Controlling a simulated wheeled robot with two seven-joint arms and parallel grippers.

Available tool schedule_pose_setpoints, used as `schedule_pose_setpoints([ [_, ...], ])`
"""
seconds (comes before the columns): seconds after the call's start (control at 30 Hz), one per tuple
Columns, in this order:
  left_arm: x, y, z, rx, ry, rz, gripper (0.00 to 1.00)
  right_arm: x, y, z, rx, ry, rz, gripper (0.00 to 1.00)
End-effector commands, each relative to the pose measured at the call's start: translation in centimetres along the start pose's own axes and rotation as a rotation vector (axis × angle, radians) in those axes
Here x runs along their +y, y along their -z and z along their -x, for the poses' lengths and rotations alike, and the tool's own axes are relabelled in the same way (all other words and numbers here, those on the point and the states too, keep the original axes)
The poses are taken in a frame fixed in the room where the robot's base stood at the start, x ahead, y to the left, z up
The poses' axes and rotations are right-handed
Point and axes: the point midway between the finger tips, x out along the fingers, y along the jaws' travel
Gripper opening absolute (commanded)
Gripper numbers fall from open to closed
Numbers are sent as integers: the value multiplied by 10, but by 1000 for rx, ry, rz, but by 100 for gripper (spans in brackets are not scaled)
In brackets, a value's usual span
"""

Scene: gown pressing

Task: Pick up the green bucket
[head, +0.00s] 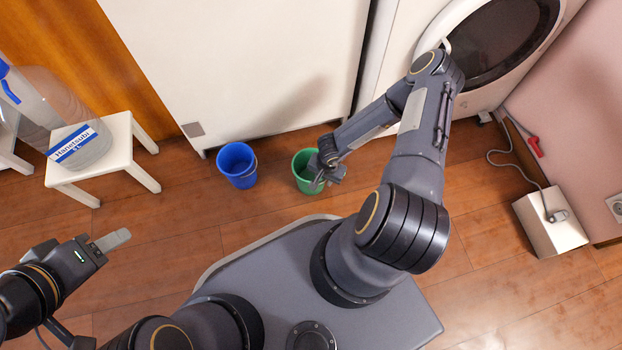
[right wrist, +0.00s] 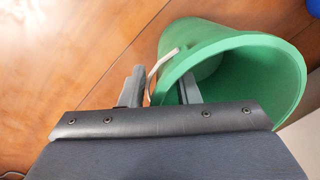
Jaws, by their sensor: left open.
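The green bucket (head: 303,180) stands on the floor in front of the white cabinet. My right gripper (head: 326,181) is over its right side and hides part of it. In the right wrist view the green bucket (right wrist: 285,75) shows its open mouth and pale handle. The right gripper (right wrist: 162,88) is open there, one finger outside the bucket and the other over its mouth. The rim and handle lie between the fingers, with no clear grip on them. My left gripper (head: 112,240) is open and empty at the lower left, far from the bucket.
A blue bucket (head: 237,165) stands just left of the green one. A white stool (head: 118,128) with a large water bottle (head: 72,125) is at the left. The white cabinet (head: 240,60) and a washing machine (head: 400,60) stand behind. A white box (head: 545,225) with a cable is at the right.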

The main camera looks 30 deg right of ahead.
Motion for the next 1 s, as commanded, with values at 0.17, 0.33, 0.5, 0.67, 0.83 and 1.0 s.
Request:
schedule_pose_setpoints([
  [0.17, 0, 0, 0, 0, 0, 0, 49, 0, 0, 1, 0, 0, 1, 15],
  [0.33, 0, 0, 0, 0, 0, 0, 49, 0, 0, 1, 0, 0, 1, 0],
  [0.5, 0, 0, 0, 0, 0, 0, 49, 0, 0, 0, 0, 0, 1, 0],
  [0.67, 0, 0, 0, 0, 0, 0, 49, 0, 0, 1, 0, 0, 1, 0],
  [0.83, 1, 1, 1, 0, 0, 0, 49, 0, 0, 3, 0, 0, 2, 0],
  [1.0, 4, 4, 8, 0, 0, 0, 49, -2, 0, 18, 2, 1, 5, 0],
])
